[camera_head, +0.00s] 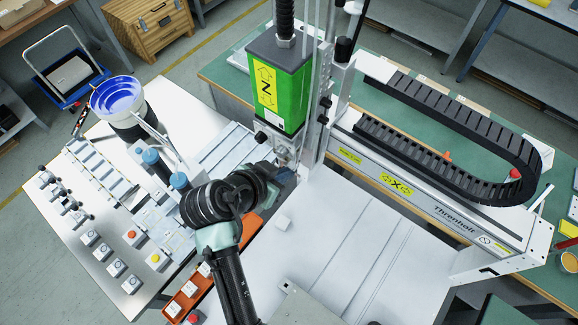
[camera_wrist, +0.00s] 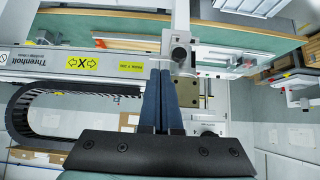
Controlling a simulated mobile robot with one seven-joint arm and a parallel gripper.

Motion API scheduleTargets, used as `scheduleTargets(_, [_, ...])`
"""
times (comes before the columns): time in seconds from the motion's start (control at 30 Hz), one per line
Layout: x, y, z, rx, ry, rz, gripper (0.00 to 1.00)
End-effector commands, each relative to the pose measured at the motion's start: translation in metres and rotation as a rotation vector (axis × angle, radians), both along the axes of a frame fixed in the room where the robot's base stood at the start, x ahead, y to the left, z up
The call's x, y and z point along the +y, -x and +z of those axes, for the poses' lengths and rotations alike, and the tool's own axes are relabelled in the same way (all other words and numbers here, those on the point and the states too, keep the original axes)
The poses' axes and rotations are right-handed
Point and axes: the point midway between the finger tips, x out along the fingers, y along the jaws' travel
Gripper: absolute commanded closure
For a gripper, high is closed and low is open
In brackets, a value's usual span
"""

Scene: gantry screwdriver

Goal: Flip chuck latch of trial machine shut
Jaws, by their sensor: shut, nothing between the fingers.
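The trial machine is a gantry with a green spindle housing (camera_head: 280,88) above a metal chuck (camera_head: 282,152). My gripper (camera_head: 288,174) is at the chuck, just below the housing, with its fingertips close to the chuck's lower side. In the wrist view my gripper (camera_wrist: 163,73) shows its two blue fingers pressed together, with nothing between them.
The X-axis beam (camera_head: 400,185) and black cable chain (camera_head: 450,120) stand to the right. A blue feeder bowl (camera_head: 118,97) and knobs crowd the left. The pale machine bed (camera_head: 345,250) is mostly clear.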

Motion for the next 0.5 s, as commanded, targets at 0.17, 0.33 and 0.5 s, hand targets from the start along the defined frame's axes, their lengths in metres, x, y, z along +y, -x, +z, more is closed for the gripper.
scheduleTargets(0.17, [-0.009,-0.011,-0.012,0.0,0.001,-0.002,1.0])
scheduleTargets(0.33, [-0.011,-0.015,-0.018,0.0,-0.001,-0.001,1.0])
scheduleTargets(0.5, [-0.011,-0.015,-0.018,-0.001,-0.001,0.0,1.0])
